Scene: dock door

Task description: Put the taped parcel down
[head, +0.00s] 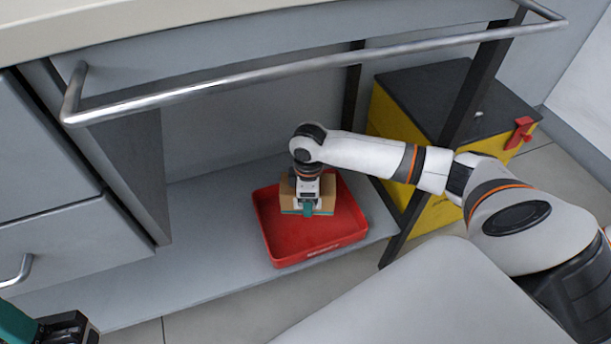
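The taped parcel (326,191) is a small tan box with a teal strip low on its near side. It is inside the walls of a red tray (310,252), towards its back. My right gripper (308,200) reaches down over the parcel from above, with a finger against its near face; it looks shut on it. The far finger is hidden. I cannot tell whether the parcel's underside touches the tray floor. My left gripper (72,328) is at the bottom left corner, partly cut off and away from the tray; its fingers are not clear.
The tray sits on a low grey shelf (215,275) beneath a counter with a metal rail (300,62). Dark posts stand at the shelf's right end. A yellow box with a black lid (445,90) stands to the right. The tray's front half is clear.

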